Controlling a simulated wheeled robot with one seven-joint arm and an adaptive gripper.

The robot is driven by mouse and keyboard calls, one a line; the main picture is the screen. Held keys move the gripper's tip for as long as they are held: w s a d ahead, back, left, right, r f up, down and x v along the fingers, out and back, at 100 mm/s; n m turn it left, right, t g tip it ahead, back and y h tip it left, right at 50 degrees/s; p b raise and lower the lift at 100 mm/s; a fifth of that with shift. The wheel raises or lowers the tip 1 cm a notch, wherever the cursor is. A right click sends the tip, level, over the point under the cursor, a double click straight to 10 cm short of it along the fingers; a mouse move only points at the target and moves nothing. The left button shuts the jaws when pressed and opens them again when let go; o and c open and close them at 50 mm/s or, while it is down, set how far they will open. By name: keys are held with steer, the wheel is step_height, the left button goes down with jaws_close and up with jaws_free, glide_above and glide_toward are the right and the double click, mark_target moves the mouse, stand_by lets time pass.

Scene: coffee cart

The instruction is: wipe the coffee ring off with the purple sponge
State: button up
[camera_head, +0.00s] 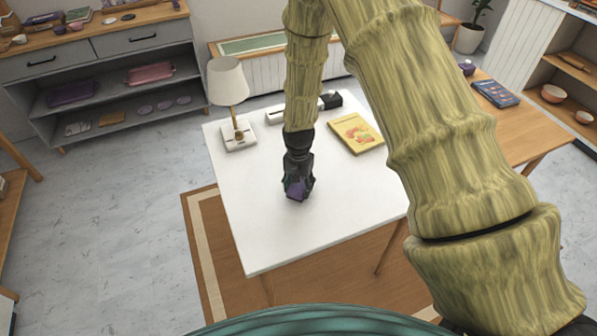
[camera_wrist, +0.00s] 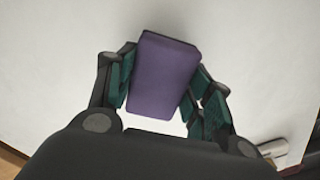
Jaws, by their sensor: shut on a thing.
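The purple sponge (camera_wrist: 162,75) is between the fingers of my gripper (camera_wrist: 165,90) in the wrist view, slightly tilted, with a finger against each side. In the head view my gripper (camera_head: 298,184) points down over the white table (camera_head: 265,235), with the sponge (camera_head: 297,190) at its tip. The sponge is at or just above the tabletop; I cannot tell whether it touches. No coffee ring shows on the visible tabletop; the sponge, gripper and arm cover part of it.
A lamp (camera_head: 229,85) on a white base stands at the table's back left. A yellow book (camera_head: 356,133) lies at the back right, near a black object (camera_head: 330,100). The table's front and left are clear. A wooden desk with a blue book (camera_head: 496,93) stands at the right.

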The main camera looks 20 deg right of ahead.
steer(key=shift+s+r+p, duration=0.1)
steer(key=shift+r+p, duration=1.6)
steer(key=shift+r, duration=1.1)
steer(key=shift+s+a, duration=0.1)
